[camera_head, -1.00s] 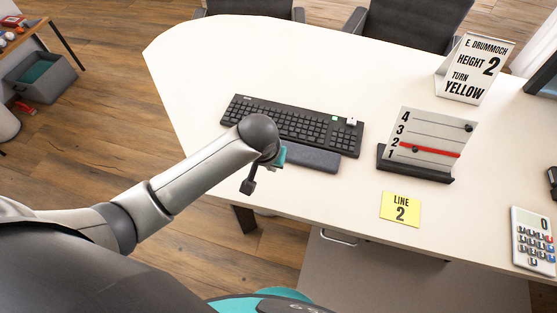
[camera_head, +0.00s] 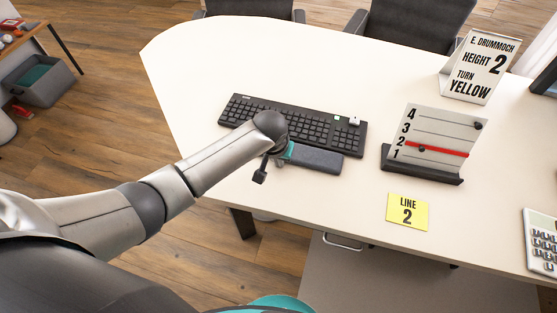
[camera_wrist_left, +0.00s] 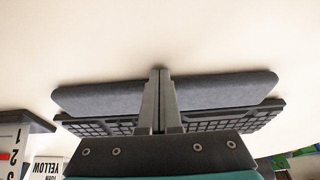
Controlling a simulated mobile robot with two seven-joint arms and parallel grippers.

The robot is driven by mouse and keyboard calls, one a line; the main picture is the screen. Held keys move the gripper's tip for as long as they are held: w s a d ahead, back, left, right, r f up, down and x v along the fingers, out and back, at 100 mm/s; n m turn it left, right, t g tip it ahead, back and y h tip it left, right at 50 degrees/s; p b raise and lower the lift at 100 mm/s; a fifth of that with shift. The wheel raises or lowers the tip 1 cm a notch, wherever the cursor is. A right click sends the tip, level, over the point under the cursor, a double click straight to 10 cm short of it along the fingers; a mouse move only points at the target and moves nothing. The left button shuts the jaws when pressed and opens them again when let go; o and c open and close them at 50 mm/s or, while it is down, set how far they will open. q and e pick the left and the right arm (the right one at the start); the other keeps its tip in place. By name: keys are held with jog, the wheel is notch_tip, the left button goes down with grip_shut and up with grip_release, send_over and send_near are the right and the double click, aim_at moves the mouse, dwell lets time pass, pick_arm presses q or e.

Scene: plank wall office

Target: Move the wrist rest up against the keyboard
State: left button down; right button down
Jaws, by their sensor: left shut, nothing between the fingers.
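The wrist rest (camera_head: 320,159) is a long dark grey padded bar along the near side of the black keyboard (camera_head: 300,125). My left arm hides its left part in the head view. In the left wrist view the wrist rest (camera_wrist_left: 100,98) lies across the picture, with the keyboard (camera_wrist_left: 95,127) showing past its edge. I cannot tell whether the two touch. My right gripper is not in view.
A slotted board (camera_head: 430,145) with numbers and a red line stands right of the keyboard. A yellow "LINE 2" card (camera_head: 407,212) lies near the front edge. A sign (camera_head: 478,68) and a calculator (camera_head: 541,243) are further right. The desk (camera_head: 225,65) behind the keyboard is clear.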

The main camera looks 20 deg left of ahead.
pick_arm(q)
jog(key=shift+w, duration=0.95)
jog(key=shift+r, duration=0.1)
